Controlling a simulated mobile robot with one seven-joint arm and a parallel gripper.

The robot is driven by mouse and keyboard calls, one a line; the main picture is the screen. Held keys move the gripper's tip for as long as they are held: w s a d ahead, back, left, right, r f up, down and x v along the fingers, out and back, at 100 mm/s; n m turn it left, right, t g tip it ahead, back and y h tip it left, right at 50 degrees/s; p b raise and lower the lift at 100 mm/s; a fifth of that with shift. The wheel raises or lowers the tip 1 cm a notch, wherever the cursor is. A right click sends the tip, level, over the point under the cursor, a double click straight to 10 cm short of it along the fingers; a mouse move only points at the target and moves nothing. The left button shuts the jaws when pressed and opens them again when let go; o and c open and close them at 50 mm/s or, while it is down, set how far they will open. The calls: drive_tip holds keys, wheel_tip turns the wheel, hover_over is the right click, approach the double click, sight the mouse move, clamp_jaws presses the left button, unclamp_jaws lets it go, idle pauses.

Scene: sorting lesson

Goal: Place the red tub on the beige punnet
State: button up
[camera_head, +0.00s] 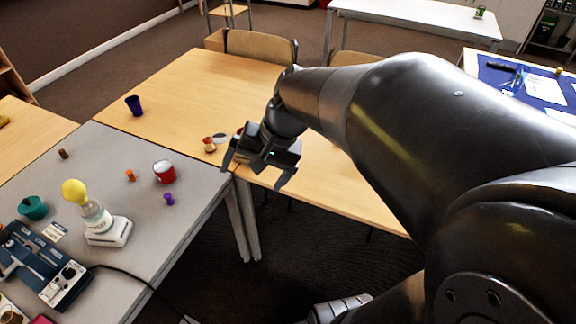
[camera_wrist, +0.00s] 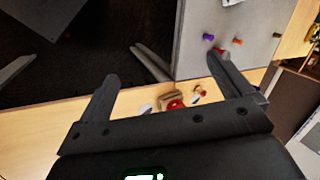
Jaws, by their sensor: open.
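My gripper (camera_head: 256,176) is open and empty, above the near edge of the wooden table. Its two fingers also show wide apart in the wrist view (camera_wrist: 162,68). In the wrist view a small beige box, seemingly the beige punnet (camera_wrist: 166,97), sits on the wooden table beyond my gripper's palm. A round red thing, seemingly the red tub (camera_wrist: 175,104), is right against it or partly in it; I cannot tell which. In the head view my gripper mostly hides both. Another red container (camera_head: 164,173) with a pale top stands upright on the grey table.
A dark blue cup (camera_head: 134,106) stands farther back. The grey table (camera_head: 110,155) holds a purple piece (camera_head: 168,199), an orange piece (camera_head: 130,175) and a yellow-bulb lamp (camera_head: 76,193).

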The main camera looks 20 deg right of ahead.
drive_tip(key=s+d+r+n+t+h, duration=0.3)
drive_tip(key=s+d+r+n+h, duration=0.1)
drive_tip(key=s, duration=0.4)
drive_tip(key=shift+s+d+r+n+t+h, duration=0.3)
drive_tip(key=shift+s+d+r+n, duration=0.1)
drive_tip(key=shift+d+n, duration=0.15)
drive_tip(key=shift+o, duration=0.4)
